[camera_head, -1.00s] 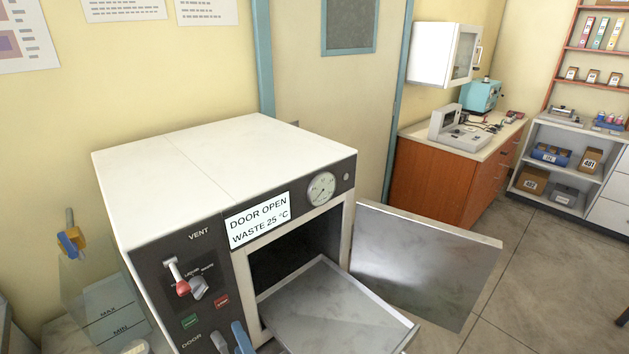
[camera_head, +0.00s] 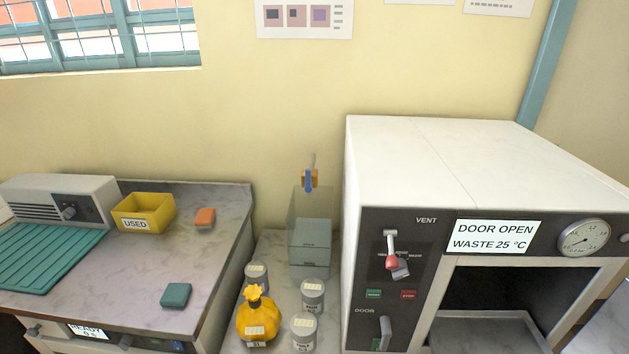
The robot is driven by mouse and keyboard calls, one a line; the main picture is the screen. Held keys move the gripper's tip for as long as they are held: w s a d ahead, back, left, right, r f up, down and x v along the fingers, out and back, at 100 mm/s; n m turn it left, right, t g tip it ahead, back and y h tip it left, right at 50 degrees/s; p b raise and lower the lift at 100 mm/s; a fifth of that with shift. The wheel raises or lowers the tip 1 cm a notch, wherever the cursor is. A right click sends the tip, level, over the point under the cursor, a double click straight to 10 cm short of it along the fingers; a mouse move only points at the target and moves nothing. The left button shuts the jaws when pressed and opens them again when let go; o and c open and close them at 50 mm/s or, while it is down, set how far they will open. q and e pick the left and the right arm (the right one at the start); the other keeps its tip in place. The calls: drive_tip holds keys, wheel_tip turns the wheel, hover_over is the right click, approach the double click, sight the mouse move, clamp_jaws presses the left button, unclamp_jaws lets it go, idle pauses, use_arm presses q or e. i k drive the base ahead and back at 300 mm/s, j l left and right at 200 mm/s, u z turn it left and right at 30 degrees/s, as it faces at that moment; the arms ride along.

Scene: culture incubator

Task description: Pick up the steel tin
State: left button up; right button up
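Three grey metal-looking tins with pale lids stand on the low marble counter left of the incubator. One tin (camera_head: 256,276) is at the back left, one (camera_head: 312,296) at the right, and one (camera_head: 303,336) at the front, cut close to the lower edge. I cannot read their labels or tell which is the steel tin. A yellow bottle (camera_head: 256,318) with a knobbed stopper stands beside them and partly hides the back left tin. Neither of my grippers is in view.
The white incubator (camera_head: 470,170) stands open on the right, a tray (camera_head: 490,332) inside. Behind the tins is a clear tank (camera_head: 310,240) with a blue-and-yellow fitting. On the left bench (camera_head: 120,285) are a yellow USED bin (camera_head: 145,212), orange block (camera_head: 205,218), teal block (camera_head: 176,295) and ribbed mat (camera_head: 45,258).

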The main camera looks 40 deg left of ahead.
sight(313, 289)
drive_tip(key=j+u, duration=0.15)
drive_tip(key=u, duration=1.15)
drive_tip(key=i+l, duration=0.05)
